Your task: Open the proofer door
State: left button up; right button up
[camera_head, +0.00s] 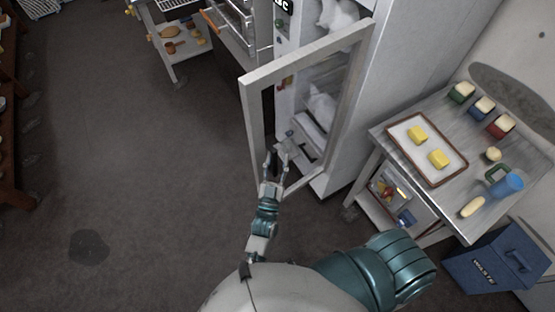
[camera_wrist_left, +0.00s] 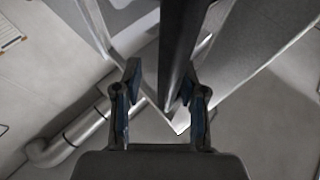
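The proofer (camera_head: 397,75) is a tall steel cabinet at the top centre of the head view. Its framed glass door (camera_head: 310,52) stands swung out from the cabinet, and pale shapes show through the pane. My left gripper (camera_head: 277,158) is at the lower part of the door, near its free edge. In the left wrist view its two fingers (camera_wrist_left: 162,95) are apart. A dark upright bar (camera_wrist_left: 180,45), which looks like the door handle, runs down between them, with no clear grip on it. My right gripper is not in view.
A steel table (camera_head: 380,137) at right holds a tray (camera_head: 455,177) with two yellow blocks, several small containers and a blue cup (camera_head: 507,185). A blue waste bin (camera_head: 490,262) stands below it.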

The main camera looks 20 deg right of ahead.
pick_arm(q)
jog(key=shift+a+f, duration=0.2)
jog(key=shift+a, duration=0.3)
jog(key=v, duration=1.1)
jog(key=shift+s+a, duration=0.2)
jog(key=shift+s, duration=0.15)
jog(key=shift+f, duration=0.1)
